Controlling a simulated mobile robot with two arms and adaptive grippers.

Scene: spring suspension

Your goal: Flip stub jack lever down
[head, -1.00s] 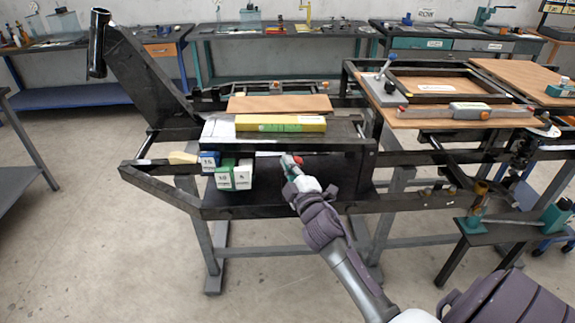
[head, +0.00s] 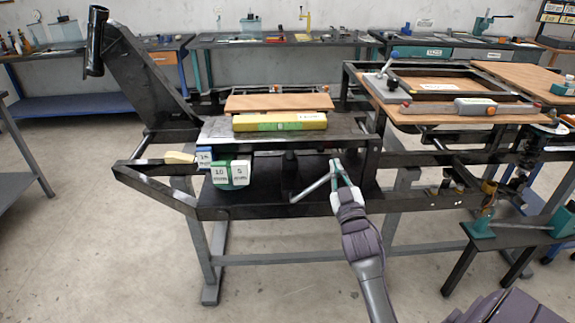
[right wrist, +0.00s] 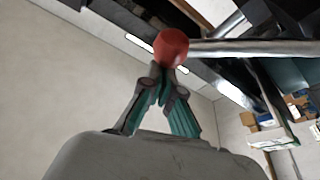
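The stub jack lever (head: 310,189) is a thin silver rod under the grey top plate of the black frame in the head view. It slants from low left up to my right gripper (head: 336,163). In the right wrist view its red ball knob (right wrist: 171,46) sits right at the fingertips of my right gripper (right wrist: 160,72), with the rod (right wrist: 250,47) running off to the right. The fingers converge and look shut, with the knob against or just beyond their tips, not clearly between them. In the head view the knob is hidden. My left gripper is not in view.
White, green and blue numbered blocks (head: 231,173) hang at the plate's left front. A yellow-green bar (head: 280,121) and a brown board (head: 278,102) lie above. A wooden panel with a grey lever tool (head: 447,107) is at right. Open floor lies in front.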

